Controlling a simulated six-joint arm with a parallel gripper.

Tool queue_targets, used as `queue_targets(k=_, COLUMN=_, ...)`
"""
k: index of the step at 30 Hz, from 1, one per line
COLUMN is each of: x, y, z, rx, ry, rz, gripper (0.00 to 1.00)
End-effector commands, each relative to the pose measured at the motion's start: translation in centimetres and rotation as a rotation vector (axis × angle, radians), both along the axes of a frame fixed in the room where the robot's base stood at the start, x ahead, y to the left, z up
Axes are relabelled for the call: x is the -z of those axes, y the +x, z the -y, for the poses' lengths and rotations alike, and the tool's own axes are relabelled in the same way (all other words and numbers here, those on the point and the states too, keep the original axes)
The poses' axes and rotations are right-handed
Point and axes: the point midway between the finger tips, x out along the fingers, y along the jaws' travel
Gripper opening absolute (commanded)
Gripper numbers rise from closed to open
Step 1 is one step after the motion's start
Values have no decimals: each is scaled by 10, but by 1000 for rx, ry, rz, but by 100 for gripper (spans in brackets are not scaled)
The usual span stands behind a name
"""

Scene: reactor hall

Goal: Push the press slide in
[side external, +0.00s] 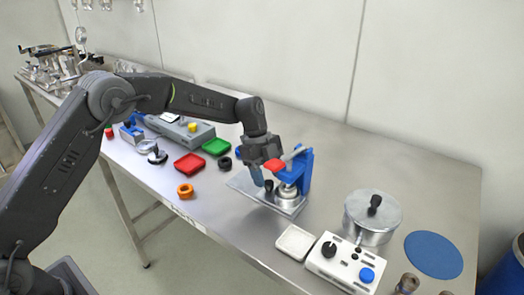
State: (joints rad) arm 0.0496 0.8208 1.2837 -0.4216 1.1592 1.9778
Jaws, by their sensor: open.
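The press stands near the middle of the table. It has a blue upright frame (304,168), a lever with a red grip (274,165) and a flat metal base plate (243,184). A round silver part (288,192) sits on the plate under the frame. A small dark knob (268,186) shows beside it; I cannot tell whether it belongs to the slide. My gripper (262,172) is open and points down over the left part of the press, close to the red grip. The gripper hides part of the press, and I cannot tell whether it touches anything.
A green tray (217,146), red tray (190,164), orange ring (185,191) and black ring (225,163) lie left of the press. A white tray (295,243), a control box (341,265), a lidded pot (372,217) and a blue disc (433,254) are to its right.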

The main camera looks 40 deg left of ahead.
Motion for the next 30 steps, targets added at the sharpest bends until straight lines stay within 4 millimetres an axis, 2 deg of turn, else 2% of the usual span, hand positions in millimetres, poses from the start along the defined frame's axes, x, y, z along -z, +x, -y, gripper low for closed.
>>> queue_targets(k=9, x=-65, y=7, z=-26, rx=-1, ry=0, rz=6, gripper=52)
queue_targets(k=15, x=-98, y=11, z=-39, rx=-2, ry=-1, rz=4, gripper=52)
queue_targets(k=21, x=-113, y=12, z=-45, rx=0, ry=-1, rz=2, gripper=52)
queue_targets(k=30, x=-115, y=12, z=-46, rx=0, ry=0, rz=1, gripper=52)
